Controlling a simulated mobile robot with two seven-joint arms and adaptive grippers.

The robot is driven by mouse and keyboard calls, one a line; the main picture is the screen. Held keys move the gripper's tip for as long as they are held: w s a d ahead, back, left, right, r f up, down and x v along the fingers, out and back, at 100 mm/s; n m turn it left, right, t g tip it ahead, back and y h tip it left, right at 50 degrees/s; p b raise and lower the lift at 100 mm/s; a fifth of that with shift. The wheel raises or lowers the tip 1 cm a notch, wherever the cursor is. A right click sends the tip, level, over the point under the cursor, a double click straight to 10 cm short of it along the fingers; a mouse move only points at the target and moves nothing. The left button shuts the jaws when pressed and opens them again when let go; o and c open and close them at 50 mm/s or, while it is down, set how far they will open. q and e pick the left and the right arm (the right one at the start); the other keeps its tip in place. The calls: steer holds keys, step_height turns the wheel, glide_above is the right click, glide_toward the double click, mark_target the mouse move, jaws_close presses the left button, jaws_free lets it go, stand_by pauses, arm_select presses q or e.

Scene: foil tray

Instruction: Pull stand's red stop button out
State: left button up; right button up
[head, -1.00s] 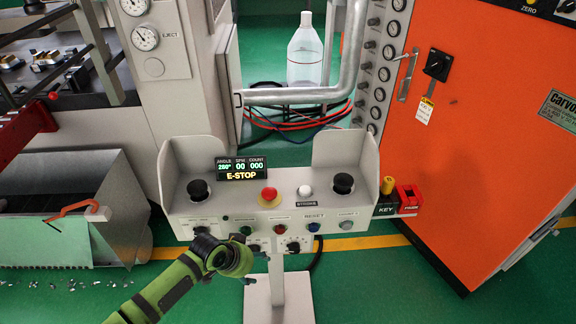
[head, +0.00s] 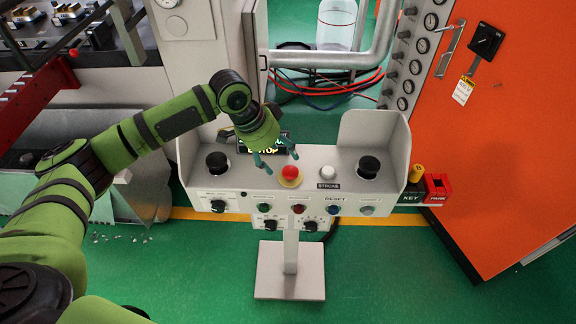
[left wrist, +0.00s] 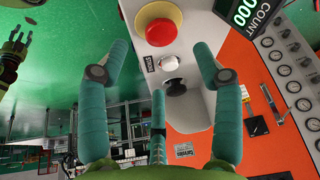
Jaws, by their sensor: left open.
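The stand's red stop button (head: 290,173), a round red cap on a yellow base, sits in the middle of the grey control stand (head: 325,170). It also shows large at the top of the left wrist view (left wrist: 160,28). My left gripper (head: 279,161) is open and empty, just behind and left of the button in the head view. Its teal fingers are spread, with the button beyond the tips in the left wrist view; I see no contact. The gripper partly covers the stand's display (head: 270,142). A green hand (left wrist: 14,52), probably my right gripper, shows small in the left wrist view.
Black knobs (head: 217,162) and (head: 368,167) flank the button, with a white button (head: 327,172) to its right. Raised side walls bound the panel. An orange cabinet (head: 490,130) stands at right; green floor is clear in front.

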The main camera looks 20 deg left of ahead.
mark_target(292, 169)
arm_select(q)
steer(key=p+x, duration=0.1)
steer(key=x, duration=0.5)
steer(key=shift+w+d+f, duration=0.1)
steer(key=shift+w+f, duration=0.05)
steer(key=shift+f, duration=0.2)
jaws_close()
steer(key=shift+d+r+p, duration=0.1)
steer(key=shift+r+p, duration=0.75)
steer(key=shift+p, duration=0.45)
steer(key=shift+w+f, duration=0.1)
steer(key=shift+w, duration=0.05)
